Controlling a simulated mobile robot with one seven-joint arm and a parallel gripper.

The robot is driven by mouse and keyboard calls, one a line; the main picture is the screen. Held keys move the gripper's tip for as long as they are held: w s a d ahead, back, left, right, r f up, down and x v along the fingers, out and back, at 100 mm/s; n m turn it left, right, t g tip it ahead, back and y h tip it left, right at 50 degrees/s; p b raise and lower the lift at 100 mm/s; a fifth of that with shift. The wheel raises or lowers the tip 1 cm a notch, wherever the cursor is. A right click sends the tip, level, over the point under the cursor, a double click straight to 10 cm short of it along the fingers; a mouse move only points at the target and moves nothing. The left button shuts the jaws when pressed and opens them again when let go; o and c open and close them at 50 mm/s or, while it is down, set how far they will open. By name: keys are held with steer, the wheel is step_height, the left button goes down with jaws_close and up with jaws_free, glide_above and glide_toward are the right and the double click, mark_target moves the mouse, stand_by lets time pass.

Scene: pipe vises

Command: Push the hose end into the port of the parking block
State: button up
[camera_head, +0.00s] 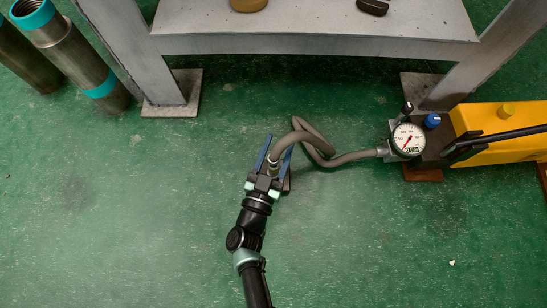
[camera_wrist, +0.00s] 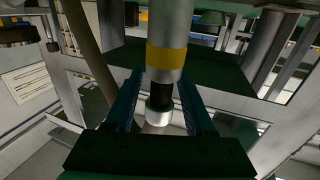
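The grey-brown hose (camera_head: 343,158) runs left from the gauge fitting, makes a raised loop and comes to my gripper. The hose end (camera_head: 273,167) is a metal fitting between the blue fingers of my gripper (camera_head: 275,155). The wrist view shows the hose end (camera_wrist: 167,58) as a silver cylinder with a yellow band, a dark neck and a silver collar. The fingers (camera_wrist: 161,92) stand on either side of it and appear shut on it; the contact itself is partly hidden. I cannot make out the parking block or its port in either view.
A yellow pump (camera_head: 500,122) with a round gauge (camera_head: 407,139) stands at the right. A grey bench (camera_head: 310,45) on wide legs stands at the back. Large pipes (camera_head: 68,52) stand at the upper left. The green floor (camera_head: 120,220) around my arm is clear.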

jaws_close()
stand_by(1.2)
